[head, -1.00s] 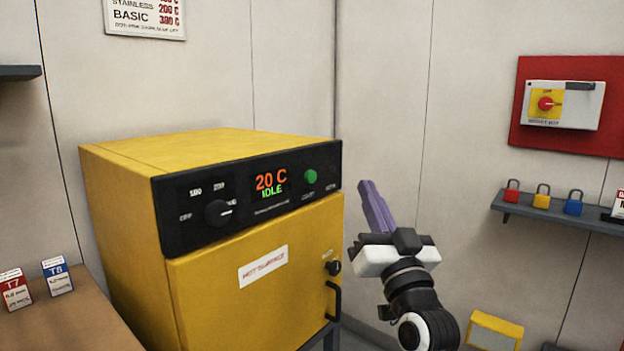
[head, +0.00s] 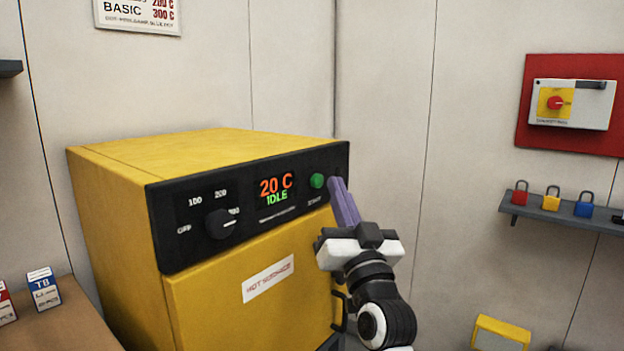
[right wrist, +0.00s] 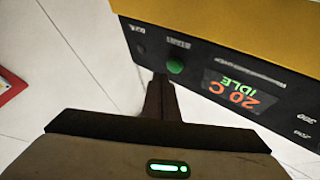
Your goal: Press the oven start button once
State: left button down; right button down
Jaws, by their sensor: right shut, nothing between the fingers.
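The yellow oven (head: 190,145) stands at the left of the head view. Its black control panel (head: 180,245) has a dial (head: 220,223), a display reading "20 C IDLE" (head: 275,188) and a round green start button (head: 317,181). My right gripper (head: 334,181) is shut and empty. Its purple fingers are just right of the green button in the head view; I cannot tell whether they touch the panel. In the right wrist view the fingertips (right wrist: 160,78) are close beside the green button (right wrist: 175,66), apart from it in the picture. My left gripper is not in view.
The oven door has a "hot surface" label (head: 268,278) and a handle partly hidden by my right arm. A red board with a switch box (head: 570,104) and a shelf (head: 560,217) with padlocks are on the right wall. A table (head: 75,325) is at lower left.

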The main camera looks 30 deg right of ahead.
dwell(0.8)
jog(key=shift+w+a, duration=0.1)
jog(key=shift+w, duration=0.05)
dwell(1.1)
jog(key=shift+w+a, duration=0.15)
jog(key=shift+w, duration=0.1)
jog(key=shift+w+a+p, duration=0.2)
jog(key=shift+w+p, duration=0.15)
jog(key=shift+w, duration=0.15)
dwell(0.8)
jog(key=shift+s, duration=0.1)
jog(key=shift+s+d+p, duration=0.3)
jog(key=shift+s+d, duration=0.05)
jog(key=shift+s, duration=0.4)
jog(key=shift+s, duration=0.1)
